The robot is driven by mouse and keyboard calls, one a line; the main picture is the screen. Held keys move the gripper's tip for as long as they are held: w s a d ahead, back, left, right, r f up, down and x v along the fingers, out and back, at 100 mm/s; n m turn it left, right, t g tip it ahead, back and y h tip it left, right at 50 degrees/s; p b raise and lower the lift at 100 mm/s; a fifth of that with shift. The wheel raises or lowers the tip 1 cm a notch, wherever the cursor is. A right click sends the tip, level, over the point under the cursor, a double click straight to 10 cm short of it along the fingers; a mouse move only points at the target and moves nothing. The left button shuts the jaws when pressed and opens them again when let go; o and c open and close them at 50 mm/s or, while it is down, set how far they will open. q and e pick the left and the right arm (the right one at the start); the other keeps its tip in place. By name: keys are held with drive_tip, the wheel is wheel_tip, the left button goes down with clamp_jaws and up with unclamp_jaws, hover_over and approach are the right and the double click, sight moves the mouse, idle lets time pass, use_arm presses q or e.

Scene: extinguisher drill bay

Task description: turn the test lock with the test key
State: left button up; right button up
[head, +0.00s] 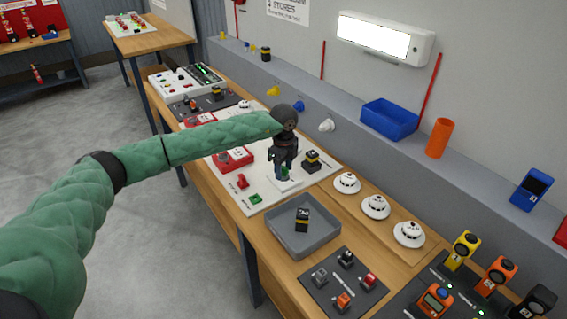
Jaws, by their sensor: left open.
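My left arm reaches in from the left, and its gripper (285,174) points down over the white board (262,196) on the bench. The gripper is open; it hides what lies directly beneath it, and I cannot tell whether it touches anything. A black block with a yellow band (312,160) stands on the board just right of the gripper. A similar black and yellow piece (303,219) lies in the grey tray (276,241). I cannot tell for sure which piece is the test key or the test lock. My right gripper is not in view.
Red boxes (233,158) and small red (242,181) and green (255,198) pieces sit on the board. Several white round detectors (375,206) stand to the right. A dark plate with switches (344,283) is nearer. A blue bin (389,119) is on the ledge behind.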

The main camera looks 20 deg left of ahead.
use_arm(q)
clamp_jaws()
drive_tip(key=shift+n, duration=1.2)
drive_tip(key=shift+n, duration=1)
